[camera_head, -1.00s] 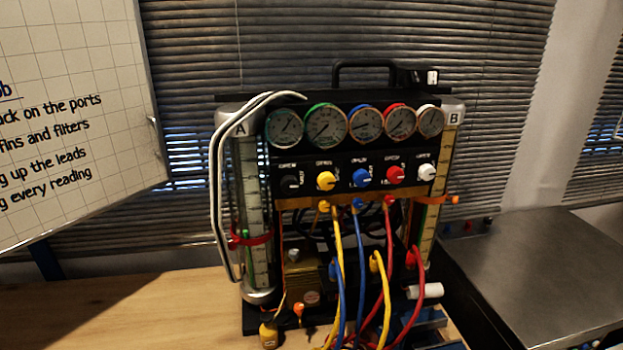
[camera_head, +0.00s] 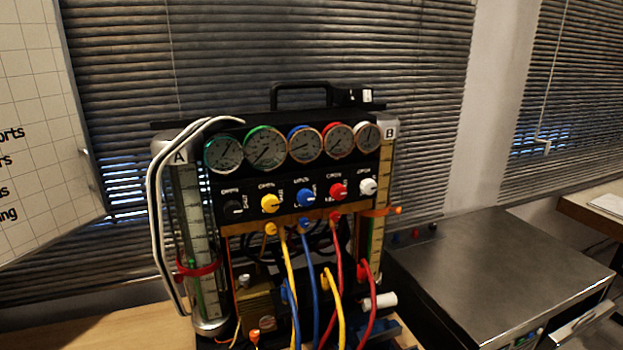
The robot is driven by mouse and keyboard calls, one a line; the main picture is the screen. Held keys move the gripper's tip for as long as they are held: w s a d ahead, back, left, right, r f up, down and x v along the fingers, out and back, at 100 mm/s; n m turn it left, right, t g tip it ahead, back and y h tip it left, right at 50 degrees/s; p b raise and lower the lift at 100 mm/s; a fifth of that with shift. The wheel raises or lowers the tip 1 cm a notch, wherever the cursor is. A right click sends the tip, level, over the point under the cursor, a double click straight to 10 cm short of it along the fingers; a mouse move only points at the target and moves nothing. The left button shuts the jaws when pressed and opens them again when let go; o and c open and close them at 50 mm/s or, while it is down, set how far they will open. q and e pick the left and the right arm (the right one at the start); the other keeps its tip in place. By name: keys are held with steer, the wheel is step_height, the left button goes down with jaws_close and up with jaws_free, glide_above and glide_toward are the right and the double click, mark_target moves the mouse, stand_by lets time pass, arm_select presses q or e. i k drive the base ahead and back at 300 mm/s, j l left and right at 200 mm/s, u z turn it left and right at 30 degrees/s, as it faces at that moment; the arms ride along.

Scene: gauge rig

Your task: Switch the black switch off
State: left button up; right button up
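The gauge rig (camera_head: 300,172) stands on the wooden table in the middle of the view. A black knob (camera_head: 233,208) sits at the left end of its row of knobs, beside yellow (camera_head: 269,203), blue (camera_head: 305,196), red (camera_head: 338,191) and white (camera_head: 368,187) ones. The black knob is hard to make out against the black panel, and I cannot tell its setting. I cannot tell for certain that this is the task's black switch. Neither of my grippers is in view.
Coloured hoses (camera_head: 333,305) hang in front of the rig's lower half. White tubing (camera_head: 154,215) loops down its left side. A metal-topped unit (camera_head: 490,270) stands at the right. A whiteboard (camera_head: 40,140) is at the left. The wooden table (camera_head: 110,332) is clear at lower left.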

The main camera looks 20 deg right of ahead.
mark_target(350, 95)
steer(key=l+u, duration=0.15)
steer(key=l, duration=0.4)
steer(key=l+u, duration=0.1)
steer(key=l, duration=0.4)
steer(key=k+l+u, duration=0.15)
steer(key=l, duration=0.35)
steer(key=k+l+u, duration=0.15)
steer(key=l, duration=0.4)
steer(key=i, duration=0.05)
